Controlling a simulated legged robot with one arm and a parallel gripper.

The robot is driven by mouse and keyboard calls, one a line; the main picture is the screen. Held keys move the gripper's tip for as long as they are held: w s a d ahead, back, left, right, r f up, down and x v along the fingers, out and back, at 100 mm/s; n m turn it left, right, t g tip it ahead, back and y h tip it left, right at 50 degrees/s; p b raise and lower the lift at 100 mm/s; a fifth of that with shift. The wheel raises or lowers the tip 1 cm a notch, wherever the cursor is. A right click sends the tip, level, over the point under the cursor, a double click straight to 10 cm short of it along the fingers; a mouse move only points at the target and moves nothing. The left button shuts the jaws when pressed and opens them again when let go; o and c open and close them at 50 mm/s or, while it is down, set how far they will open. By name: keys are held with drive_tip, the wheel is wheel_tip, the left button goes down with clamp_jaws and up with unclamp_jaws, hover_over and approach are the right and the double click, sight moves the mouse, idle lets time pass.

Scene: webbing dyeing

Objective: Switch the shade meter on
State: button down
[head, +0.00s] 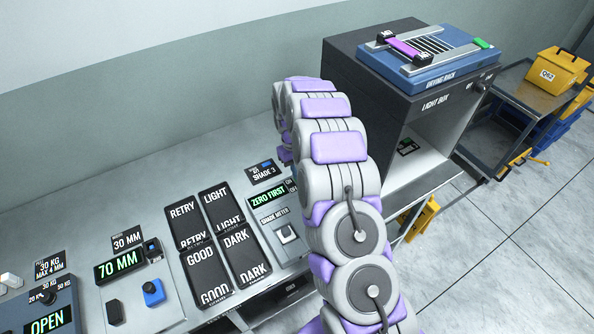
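The shade meter (278,216) is a light grey unit on the bench, left of my arm. Its dark display (267,196) is lit and reads "ZERO FIRST" in green. "ON" and partly covered "OF" lettering (291,185) stands beside the display; any switch there is hidden behind my arm. A white block on a dark base (286,234) sits below the "SHADE METER" label. My arm rises from the bottom and bends over at the top. A purple and grey part near its end (286,153) shows above the meter's right side. The gripper's fingers are hidden.
"RETRY", "LIGHT", "GOOD" and "DARK" black tiles (221,242) lie left of the meter. A "70 MM" unit (122,265) stands farther left. The dark light box (347,68), with a blue drying rack (437,68) on top, stands right of my arm. A cart (532,97) is beyond.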

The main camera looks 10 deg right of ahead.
drive_tip(key=shift+s+d+f+g, duration=0.1)
drive_tip(key=shift+s+f+g, duration=0.15)
drive_tip(key=shift+s+f, duration=0.4)
drive_tip(key=shift+s+f+g, duration=0.25)
drive_tip(key=shift+s+f, duration=0.2)
drive_tip(key=shift+s, duration=0.35)
drive_tip(key=shift+t, duration=0.3)
drive_tip(key=w+r, duration=0.1)
drive_tip(key=r, duration=0.1)
drive_tip(key=w+r+p, duration=0.1)
drive_tip(key=r, duration=0.1)
drive_tip(key=w+r+p, duration=0.1)
drive_tip(key=r, duration=0.2)
drive_tip(key=shift+w+r, duration=0.1)
wheel_tip(320, 180, up, 9)
drive_tip(key=w+a+p, duration=0.1)
drive_tip(key=shift+w+t, duration=0.3)
drive_tip(key=s+r+m, duration=0.1)
drive_tip(key=s+r, duration=0.5)
drive_tip(key=s, duration=0.3)
drive_tip(key=s+r, duration=0.5)
drive_tip(key=s, duration=0.4)
drive_tip(key=s+d+m+b, duration=0.1)
drive_tip(key=s+m, duration=0.1)
drive_tip(key=s, duration=2.4)
drive_tip(key=shift+f+m+y, duration=0.3)
